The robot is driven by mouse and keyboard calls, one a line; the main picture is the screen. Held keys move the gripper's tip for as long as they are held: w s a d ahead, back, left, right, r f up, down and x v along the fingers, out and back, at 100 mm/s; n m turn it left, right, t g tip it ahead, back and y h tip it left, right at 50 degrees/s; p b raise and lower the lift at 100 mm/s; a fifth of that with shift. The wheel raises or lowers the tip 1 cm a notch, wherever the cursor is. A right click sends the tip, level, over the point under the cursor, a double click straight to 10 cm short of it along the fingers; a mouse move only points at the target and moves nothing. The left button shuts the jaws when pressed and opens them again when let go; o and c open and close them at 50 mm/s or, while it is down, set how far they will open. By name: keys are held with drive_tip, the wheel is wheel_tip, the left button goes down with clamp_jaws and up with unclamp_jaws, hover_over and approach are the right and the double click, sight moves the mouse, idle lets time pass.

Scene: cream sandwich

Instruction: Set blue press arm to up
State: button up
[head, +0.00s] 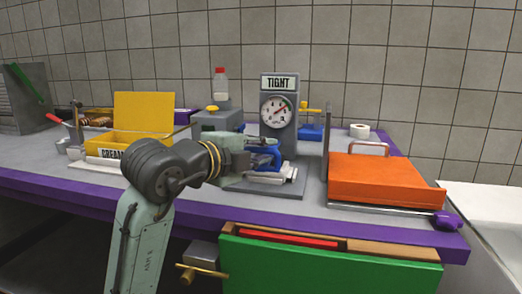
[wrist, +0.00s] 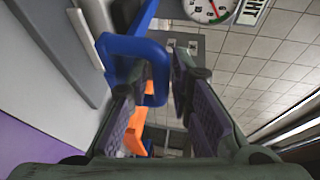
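The blue press arm (head: 264,162) is on the grey press (head: 280,120) below its gauge, partly hidden by my gripper in the head view. My gripper (head: 272,150) is right at the press arm. In the wrist view, the press arm is a blue bent handle (wrist: 135,48), its end dipping between my gripper's fingers (wrist: 156,82). The fingers are apart, with a clear gap beside the handle; I cannot tell whether one touches it. The gauge (head: 279,108) sits under a sign reading TIGHT, and part of it shows in the wrist view (wrist: 208,8).
An orange-lidded box (head: 385,180) stands to the right on the purple-edged counter (head: 200,197). A yellow box with a CREAM label (head: 115,153) is at the left. A grey box with a yellow knob (head: 213,120) and a red-capped bottle (head: 220,84) stand behind my gripper. A green drawer (head: 320,265) is below.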

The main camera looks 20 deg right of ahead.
drive_tip(key=shift+c, duration=0.5)
clamp_jaws()
idle(0.3)
